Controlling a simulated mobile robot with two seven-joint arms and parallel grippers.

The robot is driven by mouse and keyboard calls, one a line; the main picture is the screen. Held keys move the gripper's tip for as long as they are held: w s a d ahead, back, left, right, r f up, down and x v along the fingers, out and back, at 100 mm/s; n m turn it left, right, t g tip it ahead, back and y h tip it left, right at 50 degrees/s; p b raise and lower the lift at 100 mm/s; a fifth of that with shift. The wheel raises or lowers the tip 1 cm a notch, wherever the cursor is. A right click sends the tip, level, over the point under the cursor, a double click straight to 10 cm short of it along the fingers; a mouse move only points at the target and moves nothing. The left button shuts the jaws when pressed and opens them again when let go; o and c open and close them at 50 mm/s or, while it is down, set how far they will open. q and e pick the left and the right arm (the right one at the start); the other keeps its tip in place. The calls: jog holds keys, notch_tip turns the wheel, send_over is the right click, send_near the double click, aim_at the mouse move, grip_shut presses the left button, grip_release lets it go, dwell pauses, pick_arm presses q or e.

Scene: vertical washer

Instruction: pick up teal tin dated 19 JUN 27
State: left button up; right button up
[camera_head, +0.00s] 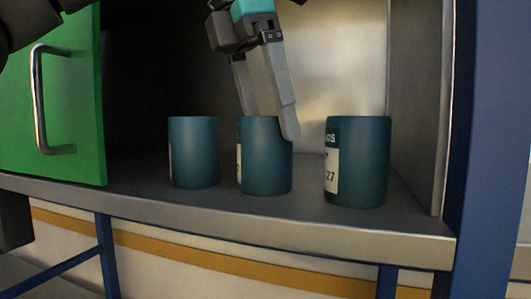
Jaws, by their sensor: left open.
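Three teal tins stand upright in a row on the grey shelf: a left tin (194,155), a middle tin (262,165) and a right tin (360,165). The right tin's white label shows "27" at its edge; the rest of the date is turned out of sight. The labels of the other two show only as thin slivers, unreadable. My left gripper (271,124) reaches down from above at the middle tin, open. One finger overlaps that tin's upper right edge; the other finger's tip is hidden behind its rim. I cannot tell whether they touch. My right gripper is not in view.
The shelf (300,205) lies inside a cabinet with a blue post (490,150) and a side wall at right. A green door (75,100) with a metal handle (38,100) stands at left. Gaps of bare shelf separate the tins.

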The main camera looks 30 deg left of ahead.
aim_at(271, 140)
pick_arm(q)
jog(key=x, duration=0.2)
jog(key=shift+s+f, duration=0.15)
jog(key=shift+f, duration=0.7)
jog(key=shift+c, duration=0.2)
jog(key=c, duration=1.4)
jog(key=shift+r, duration=0.2)
